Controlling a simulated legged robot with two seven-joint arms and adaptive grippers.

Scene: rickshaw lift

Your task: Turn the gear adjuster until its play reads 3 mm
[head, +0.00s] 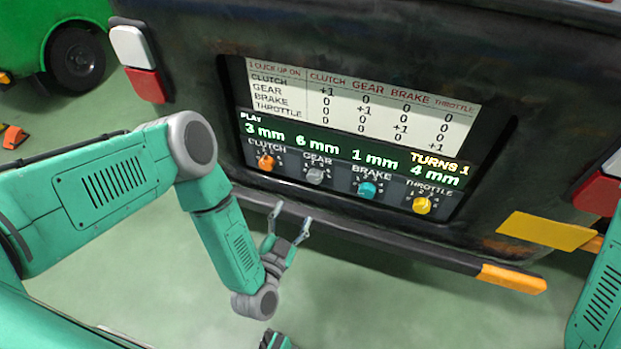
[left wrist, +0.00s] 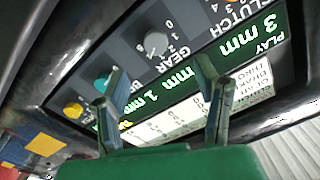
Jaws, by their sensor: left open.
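The gear adjuster is a grey knob (head: 315,176) on the dark panel, between the orange clutch knob (head: 266,162) and the teal brake knob (head: 367,189). The yellow throttle knob (head: 422,205) is at the right. The play display (head: 330,150) reads clutch 3 mm, gear 6 mm, brake 1 mm, throttle 4 mm. My left gripper (head: 292,214) is open and empty, below the knobs in the head view. In the left wrist view the panel is upside down, and the grey gear knob (left wrist: 156,44) shows between the open fingers, apart from them. My right gripper is out of view.
A chart (head: 360,105) above the display shows +1 on its diagonal and 0 elsewhere; "TURNS 1" is lit. A dark bar (head: 390,238) with an orange end juts out below the panel. A yellow plate (head: 545,231) is at right. Green floor lies below.

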